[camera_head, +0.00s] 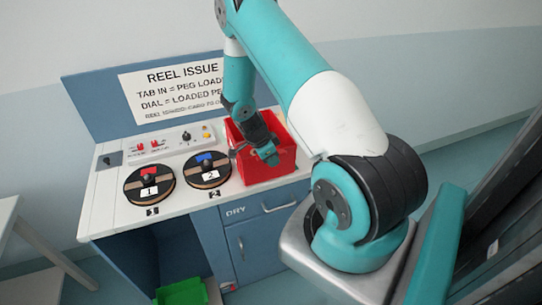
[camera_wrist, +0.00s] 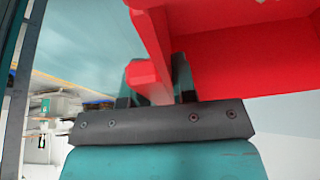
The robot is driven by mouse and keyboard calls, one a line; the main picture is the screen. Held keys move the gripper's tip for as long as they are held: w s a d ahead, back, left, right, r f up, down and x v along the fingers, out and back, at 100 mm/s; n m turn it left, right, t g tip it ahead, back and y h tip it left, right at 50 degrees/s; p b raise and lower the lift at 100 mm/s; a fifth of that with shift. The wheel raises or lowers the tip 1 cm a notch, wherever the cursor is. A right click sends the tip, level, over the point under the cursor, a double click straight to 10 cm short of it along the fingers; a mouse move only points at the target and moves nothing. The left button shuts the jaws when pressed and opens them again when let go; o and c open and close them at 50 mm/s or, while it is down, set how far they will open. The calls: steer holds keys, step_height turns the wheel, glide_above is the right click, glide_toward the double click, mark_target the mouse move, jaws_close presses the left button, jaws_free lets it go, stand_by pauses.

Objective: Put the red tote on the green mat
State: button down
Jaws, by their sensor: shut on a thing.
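The red tote (camera_head: 284,163) is an open box at the right end of the white bench top. I cannot tell whether it rests on the top or hangs just above it. My gripper (camera_head: 268,152) is shut on its near wall. In the wrist view the fingers (camera_wrist: 158,82) close around a red rim or handle bar of the tote (camera_wrist: 240,62). A green object (camera_head: 182,293) lies low in the open bay under the bench, cut off by the frame edge; I cannot tell whether it is the green mat.
Two round reels on the bench, marked 1 (camera_head: 150,185) and 2 (camera_head: 208,170), stand left of the tote. A control box (camera_head: 160,146) sits behind them. A blue cabinet marked DRY (camera_head: 262,230) is below the tote. A white table (camera_head: 30,232) stands at the left.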

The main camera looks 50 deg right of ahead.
steer(key=shift+f+b, duration=0.45)
steer(key=shift+f, duration=0.05)
stand_by(0.3)
steer(key=c, duration=0.8)
jaws_free()
steer(key=shift+c, duration=0.2)
steer(key=shift+r, duration=0.1)
